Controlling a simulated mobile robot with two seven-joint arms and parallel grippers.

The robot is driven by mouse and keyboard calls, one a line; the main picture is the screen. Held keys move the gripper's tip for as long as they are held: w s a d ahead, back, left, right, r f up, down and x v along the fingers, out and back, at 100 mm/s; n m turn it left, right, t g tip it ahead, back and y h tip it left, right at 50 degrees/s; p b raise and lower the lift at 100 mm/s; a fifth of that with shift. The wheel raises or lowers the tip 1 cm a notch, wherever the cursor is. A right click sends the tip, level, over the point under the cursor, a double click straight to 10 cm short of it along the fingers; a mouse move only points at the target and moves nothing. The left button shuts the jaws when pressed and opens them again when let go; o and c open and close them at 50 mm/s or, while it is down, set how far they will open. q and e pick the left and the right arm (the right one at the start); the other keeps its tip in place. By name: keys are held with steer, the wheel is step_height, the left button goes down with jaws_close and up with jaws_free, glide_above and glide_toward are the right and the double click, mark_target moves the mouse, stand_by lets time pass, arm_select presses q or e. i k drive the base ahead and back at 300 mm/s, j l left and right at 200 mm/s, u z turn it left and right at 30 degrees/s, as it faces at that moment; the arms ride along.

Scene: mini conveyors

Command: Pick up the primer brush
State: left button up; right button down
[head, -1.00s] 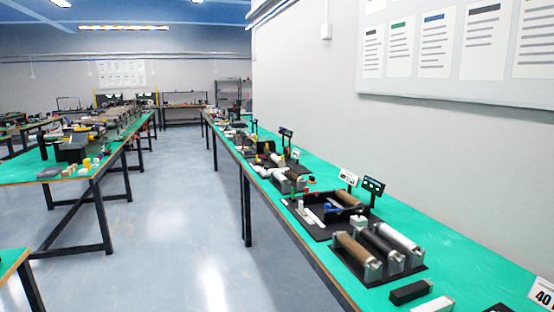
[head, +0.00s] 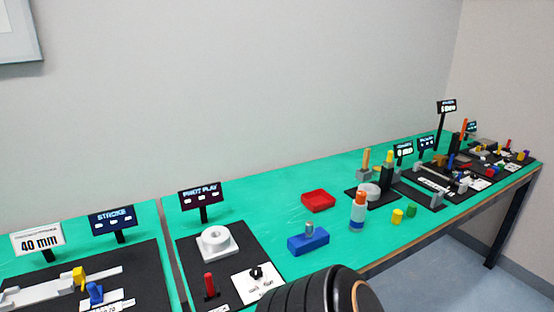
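I cannot make out a primer brush for certain. An upright cylinder (head: 357,212) with orange, white and blue bands stands near the table's front edge. A blue block (head: 308,242) with a small grey peg on top lies to its left. Behind them, a tan upright stick (head: 366,161) and a black upright piece with a yellow top (head: 388,168) stand by a black base plate. Neither gripper is in view. A black rounded part, probably mine, covers the bottom middle of the head view.
The green table (head: 270,190) runs along the wall to the right. A red tray (head: 318,201), a yellow piece (head: 397,216) and a green piece (head: 411,211) lie on it. Black boards (head: 200,262) with fixtures and small signs stand left and right.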

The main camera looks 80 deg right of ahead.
mark_target(365, 168)
steer(key=z, duration=3.05)
steer(key=u, duration=0.45)
steer(key=l+u, duration=0.15)
steer(key=u, duration=0.25)
steer(key=i+l+u, duration=0.1)
steer(key=u, duration=0.35)
steer(key=l+u, duration=0.75)
steer(key=k+l+u, duration=0.15)
steer(key=l, duration=0.15)
steer(key=l+u, duration=0.15)
steer(key=l, duration=0.2)
steer(key=k+l+u, duration=0.15)
steer(key=l, duration=0.15)
steer(key=k+l, duration=0.1)
steer(key=l, duration=0.25)
steer(key=k+l+u, duration=0.1)
steer(key=l, duration=0.25)
steer(key=k+l, duration=0.2)
steer(key=l, duration=0.15)
steer(key=k+l+u, duration=0.1)
steer(key=l, duration=0.25)
steer(key=k+l, duration=0.15)
steer(key=l, duration=0.2)
